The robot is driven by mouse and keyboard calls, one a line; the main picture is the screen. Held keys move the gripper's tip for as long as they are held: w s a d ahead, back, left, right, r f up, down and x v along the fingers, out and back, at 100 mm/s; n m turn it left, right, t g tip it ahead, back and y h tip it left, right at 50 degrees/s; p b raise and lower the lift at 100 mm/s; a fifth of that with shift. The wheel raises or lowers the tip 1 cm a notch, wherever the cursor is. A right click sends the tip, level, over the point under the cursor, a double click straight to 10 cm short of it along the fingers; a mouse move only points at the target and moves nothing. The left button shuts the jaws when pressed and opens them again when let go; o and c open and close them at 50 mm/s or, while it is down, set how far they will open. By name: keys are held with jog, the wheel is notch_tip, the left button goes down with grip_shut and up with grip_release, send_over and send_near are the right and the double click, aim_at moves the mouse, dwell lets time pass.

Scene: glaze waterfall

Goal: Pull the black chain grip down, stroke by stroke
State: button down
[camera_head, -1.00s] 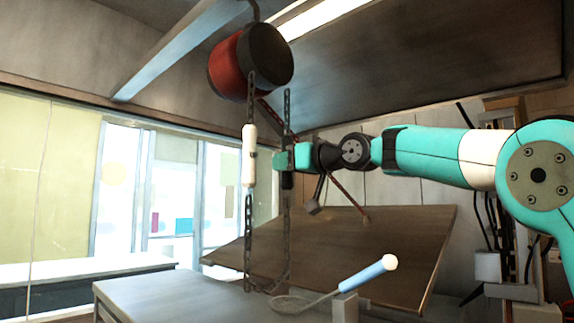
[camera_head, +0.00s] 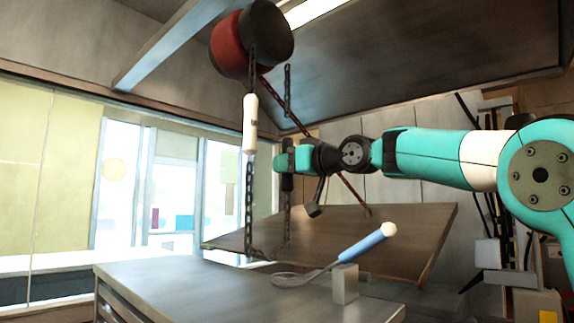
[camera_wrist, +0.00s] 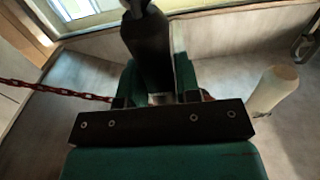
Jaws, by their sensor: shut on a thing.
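The black chain grip (camera_head: 288,180) hangs upright on the right-hand chain. My gripper (camera_head: 284,160) is shut on it from the right side. In the wrist view the black grip (camera_wrist: 150,52) stands between the fingers of my gripper (camera_wrist: 158,98), which partly hide it. The white grip (camera_head: 250,125) hangs on the left-hand chain, higher than the black one and apart from my gripper. It also shows in the wrist view (camera_wrist: 272,90). Both chains hang under the red and black hoist drum (camera_head: 252,40), and their loop reaches down near the table.
A red chain (camera_head: 300,120) slants down from the drum. Windows are at the left.

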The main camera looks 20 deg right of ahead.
notch_tip(320, 180, down, 10)
jog(key=b, duration=0.8)
jog(key=shift+f+b, duration=0.25)
jog(key=shift+b, duration=0.1)
notch_tip(320, 180, up, 18)
jog(key=p, duration=1.5)
jog(key=shift+f, duration=0.35)
notch_tip(320, 180, down, 17)
jog(key=b, duration=1.5)
jog(key=shift+f+b, duration=0.15)
jog(key=shift+b, duration=0.15)
